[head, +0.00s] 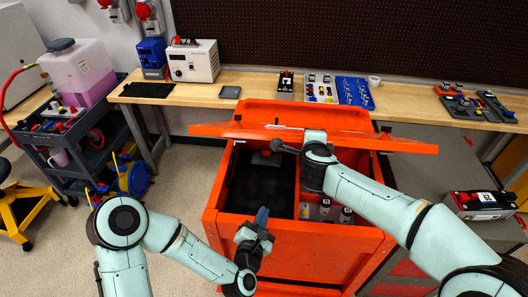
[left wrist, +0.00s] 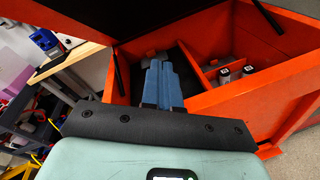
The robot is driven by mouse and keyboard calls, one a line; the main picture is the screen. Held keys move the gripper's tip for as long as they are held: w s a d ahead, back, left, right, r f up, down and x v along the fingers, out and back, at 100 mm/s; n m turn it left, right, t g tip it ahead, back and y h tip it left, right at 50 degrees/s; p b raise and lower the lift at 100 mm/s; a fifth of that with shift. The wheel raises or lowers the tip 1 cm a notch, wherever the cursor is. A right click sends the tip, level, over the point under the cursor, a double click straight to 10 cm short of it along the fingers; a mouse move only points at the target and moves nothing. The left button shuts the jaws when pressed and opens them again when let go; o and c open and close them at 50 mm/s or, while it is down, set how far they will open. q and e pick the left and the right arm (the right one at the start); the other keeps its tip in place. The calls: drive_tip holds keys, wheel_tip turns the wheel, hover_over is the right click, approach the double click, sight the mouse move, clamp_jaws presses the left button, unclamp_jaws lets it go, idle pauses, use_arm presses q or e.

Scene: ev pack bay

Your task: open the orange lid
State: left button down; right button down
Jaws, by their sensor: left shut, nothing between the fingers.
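The orange lid (head: 395,146) stands raised above the orange chest (head: 215,222) in the head view, seen nearly edge-on. The chest's inside shows below it, with a dark left compartment (head: 262,190) and an orange divider. My left gripper (head: 262,216) is shut and empty over the chest's front rim, below and apart from the lid. Its blue fingers (left wrist: 160,84) lie together in the left wrist view, over the opening. My right gripper (head: 284,148) reaches to just under the lid's edge; whether it touches the lid and how its fingers stand cannot be told.
Several small dark-and-white items (head: 325,212) sit in the chest's right compartment. A wooden bench (head: 415,105) with tools and a white power unit (head: 193,61) runs behind. A dark cart (head: 98,150) with a pink-filled jug stands left. Floor between cart and chest is mostly clear.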

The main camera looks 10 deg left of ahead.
use_arm(q)
wheel_tip(320, 180, up, 10)
drive_tip(key=n+t+y, duration=0.2)
drive_tip(key=n+t, duration=0.1)
drive_tip(key=n, duration=0.5)
drive_tip(key=w+r, duration=0.4)
drive_tip(key=w, duration=0.7)
drive_tip(key=shift+w+a+r, duration=0.2)
drive_tip(key=shift+a+r, duration=0.1)
drive_tip(key=shift+a, duration=0.1)
